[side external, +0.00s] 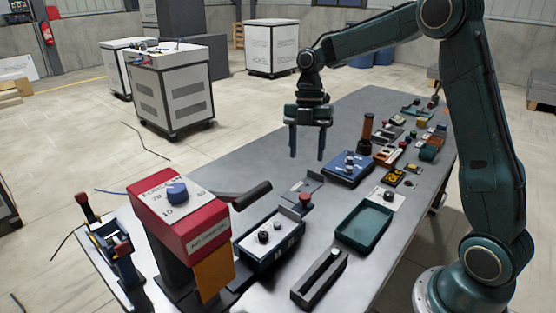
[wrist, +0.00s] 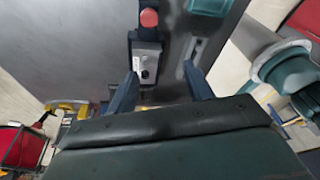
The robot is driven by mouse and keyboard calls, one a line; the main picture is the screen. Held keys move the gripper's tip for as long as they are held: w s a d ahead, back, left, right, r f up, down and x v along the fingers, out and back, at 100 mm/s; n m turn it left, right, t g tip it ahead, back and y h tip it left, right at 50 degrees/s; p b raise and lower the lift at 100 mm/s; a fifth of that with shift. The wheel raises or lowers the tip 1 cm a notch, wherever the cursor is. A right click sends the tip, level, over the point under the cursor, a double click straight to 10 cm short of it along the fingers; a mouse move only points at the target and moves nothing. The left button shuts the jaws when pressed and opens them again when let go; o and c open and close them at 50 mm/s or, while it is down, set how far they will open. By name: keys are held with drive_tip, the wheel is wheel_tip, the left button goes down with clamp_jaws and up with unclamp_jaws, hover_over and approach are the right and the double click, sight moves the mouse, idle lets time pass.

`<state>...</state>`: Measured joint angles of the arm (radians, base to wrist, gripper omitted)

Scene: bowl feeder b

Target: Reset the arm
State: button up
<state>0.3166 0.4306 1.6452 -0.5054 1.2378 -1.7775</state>
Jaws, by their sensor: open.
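My gripper (side external: 307,142) hangs from the arm above the grey table (side external: 225,172), fingers pointing down. Its two dark blue fingers are spread apart with nothing between them. In the wrist view my gripper (wrist: 158,82) also shows open and empty, with the grey and black control box (wrist: 146,62) and a red knob (wrist: 149,18) beyond the fingers. The fingertips appear clear of the tabletop and of the devices in the side view.
A red-topped press (side external: 180,212) stands tall at the front left. A control box (side external: 270,240), a slotted block (side external: 320,280), a green tray (side external: 365,226) and a blue box (side external: 348,168) stand on the table. Several small devices crowd its far right. White cabinets (side external: 170,88) stand behind.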

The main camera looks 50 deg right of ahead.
drive_tip(key=s+a+r+m+t+h, duration=0.1)
drive_tip(key=s+a+r+m+t, duration=0.3)
drive_tip(key=s+m, duration=0.4)
drive_tip(key=s+a+r+m+t+h, duration=0.1)
drive_tip(key=s+a+r+m, duration=0.2)
drive_tip(key=s+r+m, duration=0.5)
drive_tip(key=s+f+m+t, duration=0.2)
drive_tip(key=s+f+m, duration=0.2)
drive_tip(key=s+m, duration=0.2)
drive_tip(key=shift+s, duration=0.95)
